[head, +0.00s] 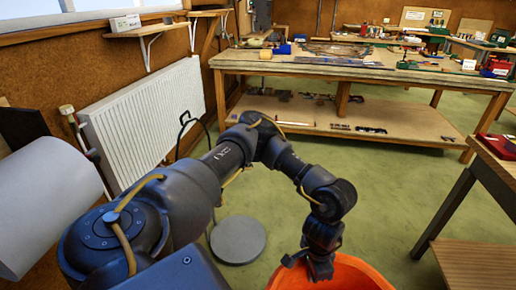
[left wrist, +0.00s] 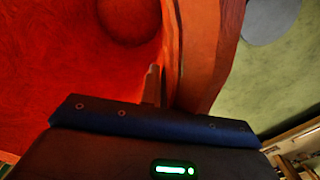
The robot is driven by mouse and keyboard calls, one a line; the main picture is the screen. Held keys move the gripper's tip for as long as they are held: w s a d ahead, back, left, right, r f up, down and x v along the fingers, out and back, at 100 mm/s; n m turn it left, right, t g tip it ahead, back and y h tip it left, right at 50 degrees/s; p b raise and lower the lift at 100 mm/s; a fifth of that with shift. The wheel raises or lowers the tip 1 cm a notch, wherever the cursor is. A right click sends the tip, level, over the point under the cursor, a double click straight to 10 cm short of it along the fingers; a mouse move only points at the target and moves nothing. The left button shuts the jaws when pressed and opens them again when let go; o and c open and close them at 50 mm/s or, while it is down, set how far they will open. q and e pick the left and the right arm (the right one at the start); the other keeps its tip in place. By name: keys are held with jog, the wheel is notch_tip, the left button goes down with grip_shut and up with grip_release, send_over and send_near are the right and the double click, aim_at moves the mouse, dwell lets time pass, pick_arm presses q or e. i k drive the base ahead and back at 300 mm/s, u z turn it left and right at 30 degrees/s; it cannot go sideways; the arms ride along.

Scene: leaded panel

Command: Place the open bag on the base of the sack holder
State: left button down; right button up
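The open bag (head: 358,274) is bright orange and shows at the bottom edge of the head view, partly cut off. My left gripper (head: 321,268) is at its rim on the left side. In the left wrist view the bag's wall (left wrist: 205,50) runs down between my fingers, with one finger (left wrist: 152,86) on its inner side; the other finger is hidden behind the wall. The sack holder's round grey base (head: 238,240) lies on the floor left of the bag, apart from it; it also shows in the left wrist view (left wrist: 268,18). My right gripper is not in view.
A black bent frame (head: 184,122), perhaps the holder's upper part, stands near the white radiator (head: 146,112). A workbench (head: 345,62) with a low shelf is at the back. A wooden table (head: 492,170) is at the right. Green floor is clear between.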

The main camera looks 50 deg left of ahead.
aim_at(238, 237)
jog(key=u, duration=0.55)
jog(key=i, duration=1.75)
jog(key=u, duration=1.35)
jog(key=i, duration=0.85)
